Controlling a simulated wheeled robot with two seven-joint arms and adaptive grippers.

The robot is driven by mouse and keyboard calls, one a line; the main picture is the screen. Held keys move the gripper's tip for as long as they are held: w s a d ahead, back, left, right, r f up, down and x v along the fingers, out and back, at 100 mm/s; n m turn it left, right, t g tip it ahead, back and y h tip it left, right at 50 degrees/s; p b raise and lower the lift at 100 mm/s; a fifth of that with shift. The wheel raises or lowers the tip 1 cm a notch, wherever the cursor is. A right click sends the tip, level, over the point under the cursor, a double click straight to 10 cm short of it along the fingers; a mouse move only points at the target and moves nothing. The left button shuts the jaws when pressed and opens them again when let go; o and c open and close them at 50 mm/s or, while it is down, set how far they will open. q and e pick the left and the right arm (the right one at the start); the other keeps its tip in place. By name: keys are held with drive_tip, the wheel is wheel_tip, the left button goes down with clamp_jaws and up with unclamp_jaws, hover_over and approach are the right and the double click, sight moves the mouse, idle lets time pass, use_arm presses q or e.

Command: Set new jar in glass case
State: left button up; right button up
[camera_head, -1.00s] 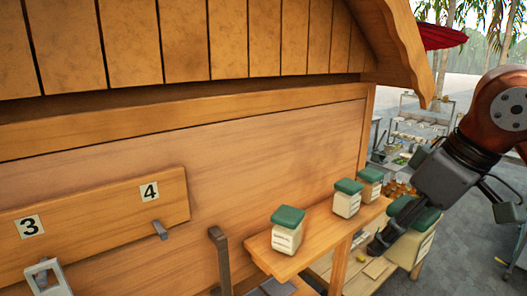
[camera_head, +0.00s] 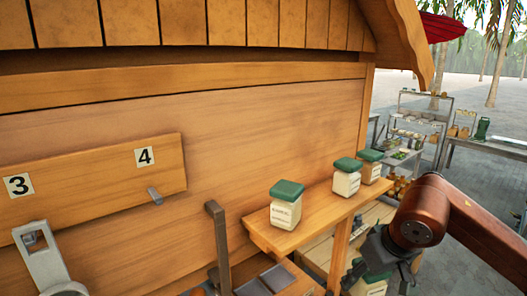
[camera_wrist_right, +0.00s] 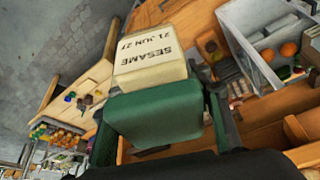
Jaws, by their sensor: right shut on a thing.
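My right gripper (camera_head: 378,262) is low at the right of the head view, beside the wooden shelf. It is shut on a cream jar with a green lid (camera_wrist_right: 155,62); the label reads SESAME, 21 JUN 27. In the head view the held jar (camera_head: 368,286) is mostly hidden by the gripper and the picture edge. Three similar jars stand upright on the shelf: the near one (camera_head: 285,208), the middle one (camera_head: 346,180) and the far one (camera_head: 371,168). I cannot make out a glass case. My left gripper is not in view.
The narrow wooden shelf (camera_head: 318,222) runs along the plank wall. An upright bar (camera_head: 219,245) stands left of it. A numbered board (camera_head: 95,185) with a hook is on the wall. In the wrist view a pale crate (camera_wrist_right: 240,45) holds oranges.

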drive_tip(key=s+f+m+b, duration=0.1)
drive_tip(key=s+f+b, duration=0.1)
drive_tip(key=f, duration=1.2)
drive_tip(key=s+a+f+m+b, duration=0.1)
drive_tip(key=f+b, duration=0.4)
drive_tip(key=f, duration=1)
drive_tip(key=s+a+f+m+h+b, duration=0.1)
drive_tip(key=s+f+b, duration=0.3)
drive_tip(key=f, duration=1.1)
drive_tip(key=shift+f, duration=0.15)
